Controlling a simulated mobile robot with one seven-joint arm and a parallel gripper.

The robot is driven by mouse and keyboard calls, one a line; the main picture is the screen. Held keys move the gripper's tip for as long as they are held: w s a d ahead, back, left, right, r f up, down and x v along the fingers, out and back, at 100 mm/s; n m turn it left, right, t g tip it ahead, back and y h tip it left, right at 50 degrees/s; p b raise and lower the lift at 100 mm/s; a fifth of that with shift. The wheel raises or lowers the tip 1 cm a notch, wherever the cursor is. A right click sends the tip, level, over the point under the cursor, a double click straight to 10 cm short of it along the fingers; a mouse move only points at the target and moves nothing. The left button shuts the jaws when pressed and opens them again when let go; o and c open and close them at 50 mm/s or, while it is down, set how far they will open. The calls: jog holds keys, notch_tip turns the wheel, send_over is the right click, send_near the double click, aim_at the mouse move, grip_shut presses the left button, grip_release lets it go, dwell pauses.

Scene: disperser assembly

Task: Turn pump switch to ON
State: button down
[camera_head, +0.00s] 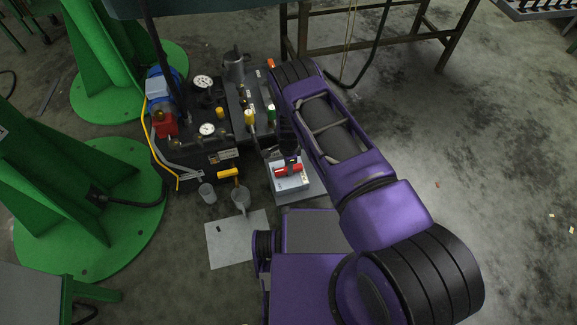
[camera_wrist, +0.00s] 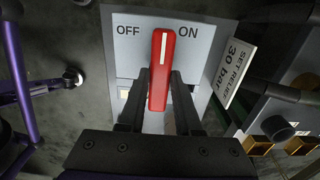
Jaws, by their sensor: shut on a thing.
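The red pump switch (camera_wrist: 162,72) stands on a light grey panel (camera_wrist: 205,55) in the wrist view, with OFF printed to its left and ON to its right. Its white mark points nearly straight up, between the two words. My gripper (camera_wrist: 160,92) has one black finger on each side of the red handle and is shut on it. The lower part of the panel is hidden behind the fingers. In the head view the red switch (camera_head: 288,170) shows on the small grey box, below the end of my purple arm. The fingertips are hard to make out there.
A sign reading SET RELIEF 30 bar (camera_wrist: 236,72) is right of the panel. The dark pump unit (camera_head: 190,155) with gauges and a yellow hose stands left of the switch box.

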dwell(0.5)
jog(key=c, duration=0.6)
grip_release()
notch_tip(320, 180, up, 18)
jog(key=p, duration=0.3)
jog(key=shift+f, duration=0.25)
